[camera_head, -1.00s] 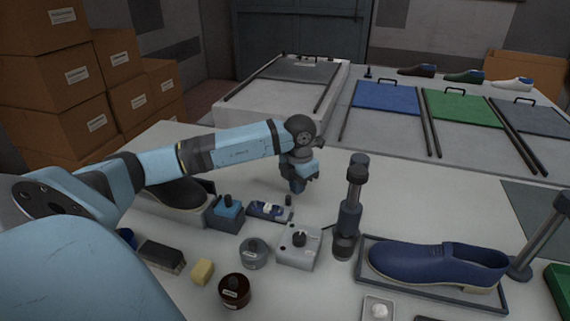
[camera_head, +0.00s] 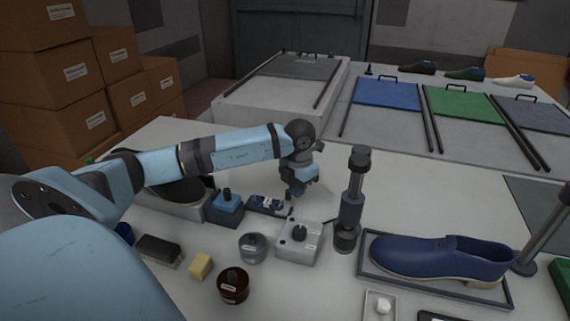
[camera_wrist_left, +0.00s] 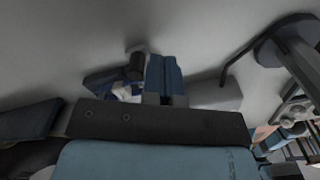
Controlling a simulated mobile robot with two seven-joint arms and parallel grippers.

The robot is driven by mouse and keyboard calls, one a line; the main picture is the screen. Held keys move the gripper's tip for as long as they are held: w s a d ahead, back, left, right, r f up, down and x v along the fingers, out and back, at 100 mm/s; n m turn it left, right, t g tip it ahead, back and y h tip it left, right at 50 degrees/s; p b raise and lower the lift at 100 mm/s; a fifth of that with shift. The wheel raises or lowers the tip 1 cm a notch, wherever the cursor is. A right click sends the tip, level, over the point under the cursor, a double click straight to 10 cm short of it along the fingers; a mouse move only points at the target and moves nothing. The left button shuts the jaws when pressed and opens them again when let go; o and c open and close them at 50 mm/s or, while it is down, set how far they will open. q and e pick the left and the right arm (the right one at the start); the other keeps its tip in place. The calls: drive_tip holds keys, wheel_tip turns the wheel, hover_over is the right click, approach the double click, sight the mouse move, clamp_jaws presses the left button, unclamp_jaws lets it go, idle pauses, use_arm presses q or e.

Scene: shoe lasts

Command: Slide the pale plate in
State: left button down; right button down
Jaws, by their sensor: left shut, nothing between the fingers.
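My left gripper (camera_head: 296,190) points down over the white table, in front of the box and well apart from the plate. Its fingers are shut with nothing between them. In the left wrist view the blue fingers (camera_wrist_left: 163,76) are together, and the plate does not show there. My right gripper is not in view.
Blue (camera_head: 387,96), green (camera_head: 463,112) and grey-blue plates with handles lie at the back right. Near my gripper stand a dark post (camera_head: 352,205), a grey box with a knob (camera_head: 300,243) and small jars. A blue shoe (camera_head: 437,257) lies in a tray.

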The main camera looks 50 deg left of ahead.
use_arm(q)
drive_tip(key=shift+f, duration=0.3)
drive_tip(key=shift+s+a, duration=0.35)
drive_tip(key=shift+a, duration=0.35)
drive_tip(key=shift+d, duration=0.1)
idle(0.6)
drive_tip(key=shift+w+d+r, duration=0.1)
drive_tip(key=shift+w+d, duration=0.1)
drive_tip(key=shift+d, duration=0.05)
wheel_tip(320, 180, up, 8)
drive_tip(key=p, duration=0.4)
drive_tip(key=shift+p, duration=0.35)
drive_tip(key=shift+s, duration=0.1)
idle(0.3)
